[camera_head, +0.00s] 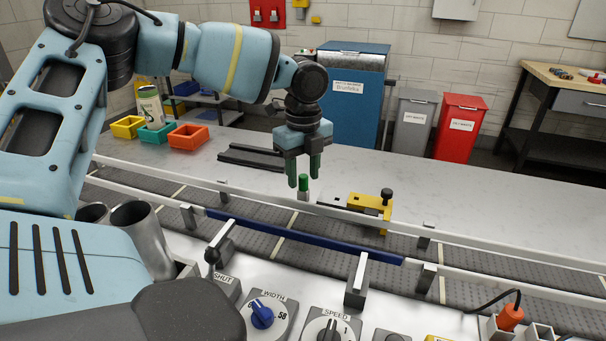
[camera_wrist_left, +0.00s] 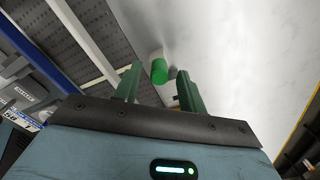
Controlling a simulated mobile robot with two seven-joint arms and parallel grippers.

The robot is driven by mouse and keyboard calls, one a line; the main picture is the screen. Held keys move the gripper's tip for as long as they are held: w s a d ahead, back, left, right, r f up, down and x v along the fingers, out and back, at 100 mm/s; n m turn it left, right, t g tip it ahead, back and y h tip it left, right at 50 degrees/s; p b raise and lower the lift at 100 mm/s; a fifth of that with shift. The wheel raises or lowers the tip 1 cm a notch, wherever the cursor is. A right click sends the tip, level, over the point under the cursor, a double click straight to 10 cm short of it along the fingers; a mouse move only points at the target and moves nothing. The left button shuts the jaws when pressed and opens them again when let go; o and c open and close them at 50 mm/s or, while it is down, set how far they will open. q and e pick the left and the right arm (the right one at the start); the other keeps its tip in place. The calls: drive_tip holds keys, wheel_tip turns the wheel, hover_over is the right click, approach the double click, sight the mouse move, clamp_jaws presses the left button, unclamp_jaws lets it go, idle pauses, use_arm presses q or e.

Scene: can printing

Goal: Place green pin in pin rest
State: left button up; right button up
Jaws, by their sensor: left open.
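The green pin (camera_head: 303,184) stands upright on the pale counter behind the conveyor rail, with a light grey lower part. My left gripper (camera_head: 304,179) hangs above it with green fingers pointing down and apart. The pin's green top shows between the fingertips in the left wrist view (camera_wrist_left: 159,72), with space on both sides, so it is not gripped. How far the tips reach down around it is hard to tell. I cannot make out which thing is the pin rest. My right gripper is not in view.
A yellow fixture with a black knob (camera_head: 386,204) stands just right of the pin. A black rail piece (camera_head: 250,157) lies to the left. Conveyor guide rails (camera_head: 460,239) run in front. Orange (camera_head: 188,137), teal and yellow bins stand far left. The counter's right side is clear.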

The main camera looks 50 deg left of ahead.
sight(303, 176)
use_arm(q)
wheel_tip(303, 176, up, 11)
drive_tip(key=shift+r, duration=0.15)
idle(0.5)
